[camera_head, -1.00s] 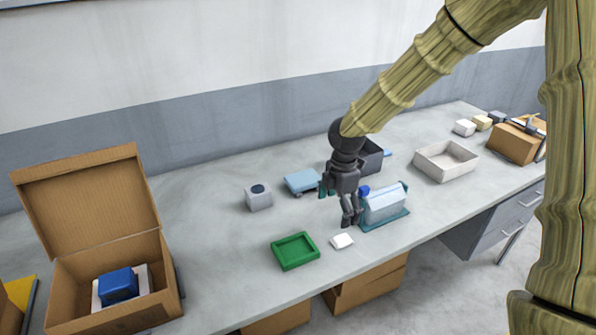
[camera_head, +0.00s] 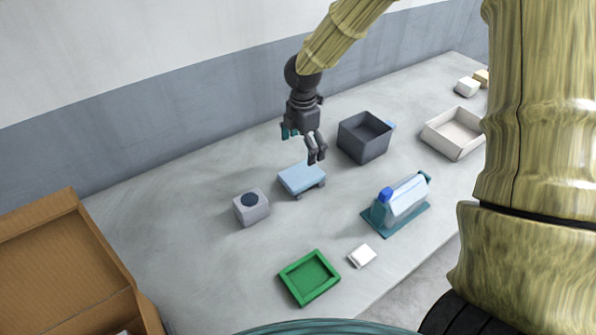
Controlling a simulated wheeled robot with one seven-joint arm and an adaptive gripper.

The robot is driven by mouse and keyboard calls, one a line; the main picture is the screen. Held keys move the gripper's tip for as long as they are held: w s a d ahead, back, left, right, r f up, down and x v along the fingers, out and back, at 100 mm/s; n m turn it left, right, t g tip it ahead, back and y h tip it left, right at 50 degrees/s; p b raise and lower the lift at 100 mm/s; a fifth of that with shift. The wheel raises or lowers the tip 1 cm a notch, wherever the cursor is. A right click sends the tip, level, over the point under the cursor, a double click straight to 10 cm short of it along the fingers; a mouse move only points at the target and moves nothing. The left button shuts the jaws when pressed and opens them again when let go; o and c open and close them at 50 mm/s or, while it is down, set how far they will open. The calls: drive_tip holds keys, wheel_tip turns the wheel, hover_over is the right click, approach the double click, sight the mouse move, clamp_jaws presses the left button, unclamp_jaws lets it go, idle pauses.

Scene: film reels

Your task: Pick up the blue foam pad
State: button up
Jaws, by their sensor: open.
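A light blue flat slab, which looks like the blue foam pad (camera_head: 301,178), lies near the middle of the grey table, with small dark grey parts showing under its near edge. My gripper (camera_head: 316,157) points down near the pad's back right corner, in front of it in the picture. It is open with nothing between its fingers. The fingertips appear a little above the pad; whether they touch it I cannot tell.
A dark grey bin (camera_head: 364,138) stands right of my gripper. A grey block with a dark round top (camera_head: 251,208) is left of the pad. A clear blue-capped bottle (camera_head: 404,201), green tray (camera_head: 309,278) and small white block (camera_head: 362,256) are nearer. A cardboard box (camera_head: 70,265) is at left.

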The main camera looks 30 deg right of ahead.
sight(305, 172)
wheel_tip(305, 172, down, 4)
drive_tip(key=shift+d+r, duration=0.1)
drive_tip(key=shift+r, duration=0.15)
drive_tip(key=shift+s+f+p, duration=0.15)
drive_tip(key=shift+f+p, duration=0.3)
drive_tip(key=shift+p, duration=0.05)
drive_tip(key=f, duration=0.1)
drive_tip(key=f+p, duration=0.1)
drive_tip(key=f, duration=0.1)
drive_tip(key=shift+s+d, duration=0.2)
drive_tip(key=shift+f, duration=0.75)
drive_tip(key=c, duration=0.9)
